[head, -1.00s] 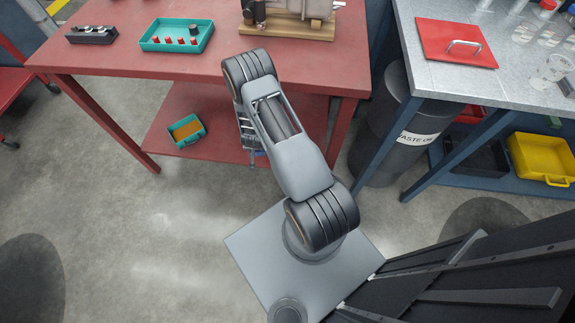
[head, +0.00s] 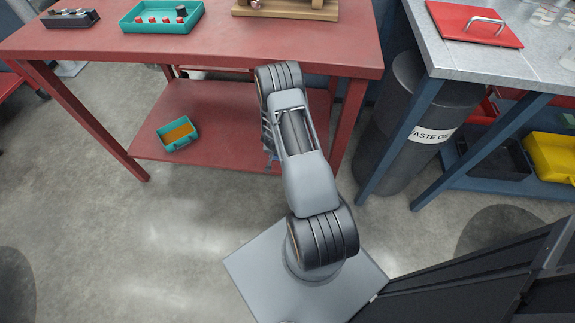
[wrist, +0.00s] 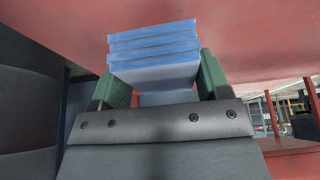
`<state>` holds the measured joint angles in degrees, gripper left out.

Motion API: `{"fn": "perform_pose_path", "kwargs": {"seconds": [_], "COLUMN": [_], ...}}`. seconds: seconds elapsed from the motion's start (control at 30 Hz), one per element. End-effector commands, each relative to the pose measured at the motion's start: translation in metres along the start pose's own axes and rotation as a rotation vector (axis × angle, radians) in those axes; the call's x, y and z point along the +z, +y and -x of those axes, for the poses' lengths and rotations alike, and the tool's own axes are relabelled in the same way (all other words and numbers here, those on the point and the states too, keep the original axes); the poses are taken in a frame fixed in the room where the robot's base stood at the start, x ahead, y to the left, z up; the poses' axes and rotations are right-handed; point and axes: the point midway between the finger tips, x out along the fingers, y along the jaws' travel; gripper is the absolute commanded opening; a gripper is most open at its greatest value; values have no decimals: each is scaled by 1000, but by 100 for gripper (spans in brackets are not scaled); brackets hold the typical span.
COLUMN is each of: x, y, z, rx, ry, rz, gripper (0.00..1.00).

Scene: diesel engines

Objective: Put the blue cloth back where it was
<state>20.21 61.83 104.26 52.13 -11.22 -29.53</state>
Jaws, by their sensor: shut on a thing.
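The blue cloth (wrist: 153,52) is a folded stack of several layers in the wrist view. My gripper (wrist: 155,82) is shut on it, with a green fingertip on each side. The red underside of the workbench top lies just above the cloth. In the head view my arm reaches down to the front of the red workbench (head: 190,48). The gripper and the cloth are mostly hidden there behind the arm.
The red lower shelf (head: 225,125) holds a teal bin (head: 178,134) with orange contents and has bare room. A teal tray (head: 160,18) stands on the bench top. A dark waste oil drum (head: 390,150) and a grey-topped table (head: 470,65) are at the right.

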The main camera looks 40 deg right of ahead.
Motion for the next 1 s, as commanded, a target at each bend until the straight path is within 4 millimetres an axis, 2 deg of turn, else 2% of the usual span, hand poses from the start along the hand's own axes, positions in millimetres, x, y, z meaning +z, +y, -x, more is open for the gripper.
{"fn": "perform_pose_path", "kwargs": {"seconds": [0.03,0.2,0.53,0.63,0.8,1.0], "x": [6,8,8,10,20,20], "y": [7,24,35,41,40,39], "z": [-18,-37,-48,-58,-81,-81], "rx": [1,0,0,1,-1,-1], "ry": [-2,-2,-2,-3,-2,-1], "rz": [0,0,1,0,3,2], "gripper": [51,51,51,51,51,51]}}
